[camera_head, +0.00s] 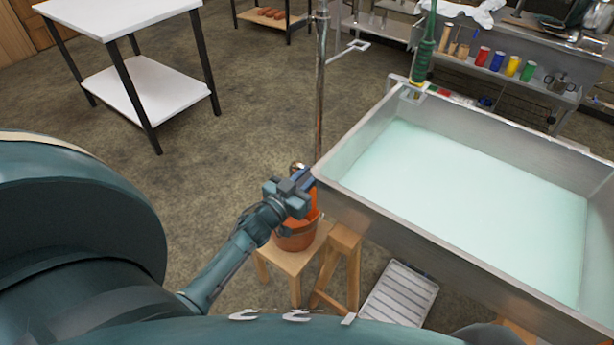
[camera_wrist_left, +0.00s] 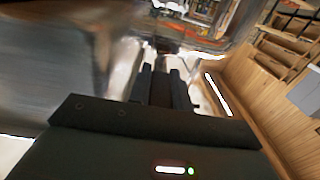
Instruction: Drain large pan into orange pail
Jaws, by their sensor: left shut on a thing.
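The large pan (camera_head: 430,225) is a wide metal tray holding pale green liquid, at the right of the head view. The orange pail (camera_head: 296,237) stands on a small wooden stool below the pan's left corner, partly hidden by my left gripper. My left gripper (camera_head: 304,182) is at that corner, above the pail, shut on a fitting there that its jaws mostly hide. In the left wrist view the fingers (camera_wrist_left: 161,88) are close together beside blurred metal. My right gripper is not in view.
A vertical metal pipe (camera_head: 320,90) rises just behind the gripper. A green-handled tool (camera_head: 424,50) stands at the pan's far left corner. A white ridged tray (camera_head: 399,294) lies under the pan. A white table (camera_head: 148,85) is at back left, with open floor between.

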